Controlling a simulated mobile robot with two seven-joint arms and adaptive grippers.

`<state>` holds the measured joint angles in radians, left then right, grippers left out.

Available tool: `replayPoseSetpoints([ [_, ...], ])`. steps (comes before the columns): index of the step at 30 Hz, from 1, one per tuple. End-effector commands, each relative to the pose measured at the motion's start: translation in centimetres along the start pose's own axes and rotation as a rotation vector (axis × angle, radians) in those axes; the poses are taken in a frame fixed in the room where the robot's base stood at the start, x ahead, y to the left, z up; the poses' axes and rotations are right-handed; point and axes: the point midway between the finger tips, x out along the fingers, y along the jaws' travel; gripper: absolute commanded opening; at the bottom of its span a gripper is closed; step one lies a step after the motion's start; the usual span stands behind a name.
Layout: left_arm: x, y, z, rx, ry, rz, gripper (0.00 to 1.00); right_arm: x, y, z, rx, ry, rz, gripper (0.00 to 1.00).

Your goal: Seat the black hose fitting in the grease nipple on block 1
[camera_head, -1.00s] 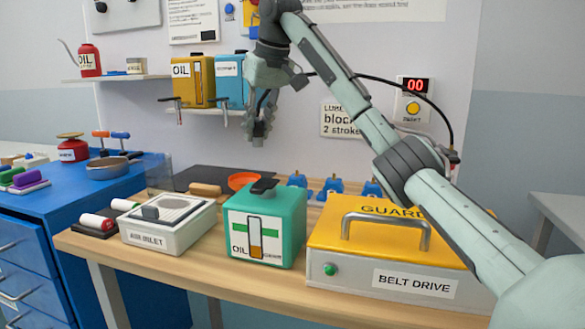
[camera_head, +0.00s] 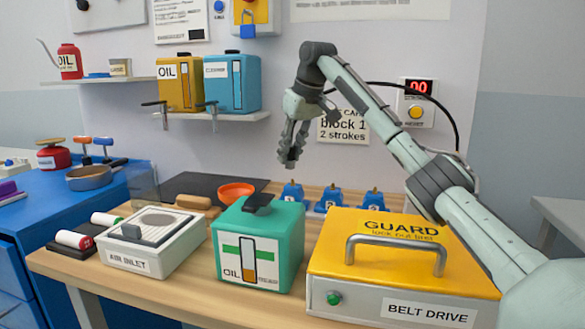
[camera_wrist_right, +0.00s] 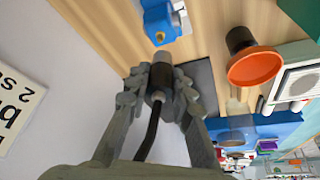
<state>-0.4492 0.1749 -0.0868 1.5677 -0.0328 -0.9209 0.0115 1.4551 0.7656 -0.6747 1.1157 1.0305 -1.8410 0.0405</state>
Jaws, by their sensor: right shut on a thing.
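My right gripper (camera_head: 288,160) hangs in the air above the back of the bench, near the leftmost blue block (camera_head: 291,193). In the wrist view it is shut on the black hose fitting (camera_wrist_right: 160,78), with the black hose running back from it. Several small blue blocks stand in a row behind the guard; their numbers are too small to read surely. The wrist view shows one blue block (camera_wrist_right: 163,20) with a small brass-coloured nipple, beyond the fingertips and apart from the fitting. My left gripper is out of view.
A yellow belt-drive guard (camera_head: 332,262) and a green oil can (camera_head: 290,245) stand in front of the blocks. An orange funnel (camera_head: 236,190) is left of them. A wall sign (camera_head: 343,128) reads block 1, 2 strokes. The counter (camera_head: 418,87) shows 00.

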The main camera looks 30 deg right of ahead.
Motion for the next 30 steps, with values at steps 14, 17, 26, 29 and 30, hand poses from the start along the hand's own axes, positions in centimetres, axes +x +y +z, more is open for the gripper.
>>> replayPoseSetpoints([
  [14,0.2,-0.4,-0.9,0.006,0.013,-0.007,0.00,4.1,0.8,1.8,-0.001,-0.001,0.000,0.00],
  [17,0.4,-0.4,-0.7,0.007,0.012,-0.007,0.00,4.1,0.7,1.7,-0.001,0.002,-0.001,0.00],
  [26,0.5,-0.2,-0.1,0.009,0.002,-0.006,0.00,4.3,0.7,1.8,-0.001,0.001,0.000,0.28],
  [29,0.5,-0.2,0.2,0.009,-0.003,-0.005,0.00,4.3,0.7,1.8,0.000,0.000,0.000,0.41],
  [30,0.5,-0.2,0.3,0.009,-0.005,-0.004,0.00,4.3,0.7,1.8,0.000,0.000,0.000,0.42],
])
